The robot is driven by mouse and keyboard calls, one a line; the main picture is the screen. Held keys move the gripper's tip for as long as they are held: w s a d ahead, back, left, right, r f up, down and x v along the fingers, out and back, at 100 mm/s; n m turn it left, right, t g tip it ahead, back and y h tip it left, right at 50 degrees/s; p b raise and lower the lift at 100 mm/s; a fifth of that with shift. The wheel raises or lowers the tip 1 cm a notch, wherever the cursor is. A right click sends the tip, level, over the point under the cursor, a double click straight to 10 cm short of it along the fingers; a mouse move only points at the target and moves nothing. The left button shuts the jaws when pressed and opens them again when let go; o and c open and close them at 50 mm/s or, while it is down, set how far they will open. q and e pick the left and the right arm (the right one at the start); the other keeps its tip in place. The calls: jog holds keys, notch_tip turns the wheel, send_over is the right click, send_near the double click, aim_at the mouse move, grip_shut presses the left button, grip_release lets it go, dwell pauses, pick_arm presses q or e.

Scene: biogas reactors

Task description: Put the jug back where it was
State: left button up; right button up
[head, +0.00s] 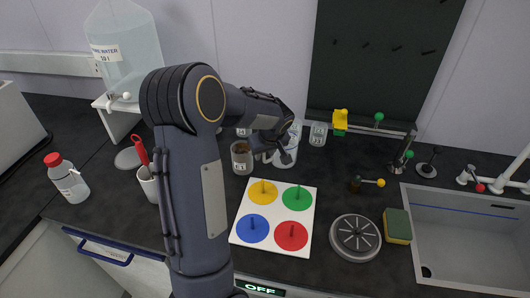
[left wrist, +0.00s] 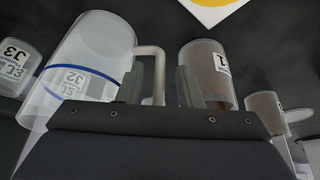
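The jug is clear, with a blue band and a side handle. In the head view the jug (head: 286,156) stands on the dark counter behind the coloured board, partly hidden by my left gripper (head: 276,150). In the left wrist view the jug (left wrist: 92,55) is large at the left, with its handle (left wrist: 159,75) on its right side. My left gripper (left wrist: 160,88) is open there, its two fingers apart on either side of the handle, with a gap visible beside it. Whether a finger touches the handle I cannot tell. My right gripper is not in view.
A brownish jar (head: 241,160) stands left of the jug, and a clear jar (head: 318,134) stands behind it to the right. A white board with coloured discs (head: 240,240) lies in front. A round grey disc (head: 355,238), a sponge (head: 397,226) and a sink (head: 470,240) are at right.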

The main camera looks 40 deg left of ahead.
pick_arm(q)
jog(key=shift+r, duration=0.1)
jog(key=shift+r+p, duration=0.2)
jog(key=shift+p, duration=0.1)
jog(key=b+v, duration=0.1)
jog(key=v, duration=1)
jog(key=s+d+f+m+t+h, duration=0.2)
jog(key=s+d+m+h, duration=0.5)
jog(key=s+d, duration=1.3)
jog(key=s+m+t, duration=0.1)
jog(key=s+m, duration=0.1)
jog(key=m, duration=0.2)
jog(key=shift+d+h, duration=0.2)
jog(key=shift+h, duration=0.2)
jog(key=shift+s+r, duration=0.1)
